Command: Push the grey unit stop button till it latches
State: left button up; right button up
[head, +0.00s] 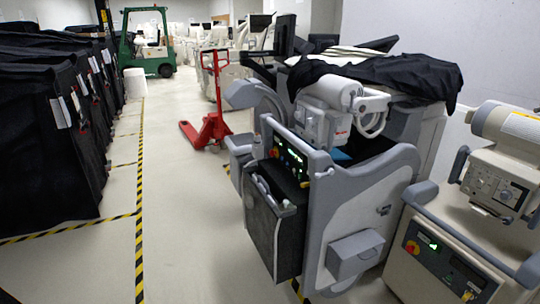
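A grey and white wheeled unit (335,205) stands right of centre, partly draped with black cloth. Its dark control panel (290,158) faces left and has green lights. A small red button (276,152) is at the panel's left end; it is too small to tell whether it is pressed in. A second, beige unit with grey handles (450,225) stands at the right edge. Its dark panel has a red button on yellow (411,247) and another red and yellow spot (467,295) near the bottom. Neither of my grippers is in view.
Black covered carts (45,140) line the left side. A red pallet jack (212,125) stands behind the grey unit, and a green forklift (146,45) is farther back. Yellow-black tape (139,220) marks the floor. The pale floor at centre left is clear.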

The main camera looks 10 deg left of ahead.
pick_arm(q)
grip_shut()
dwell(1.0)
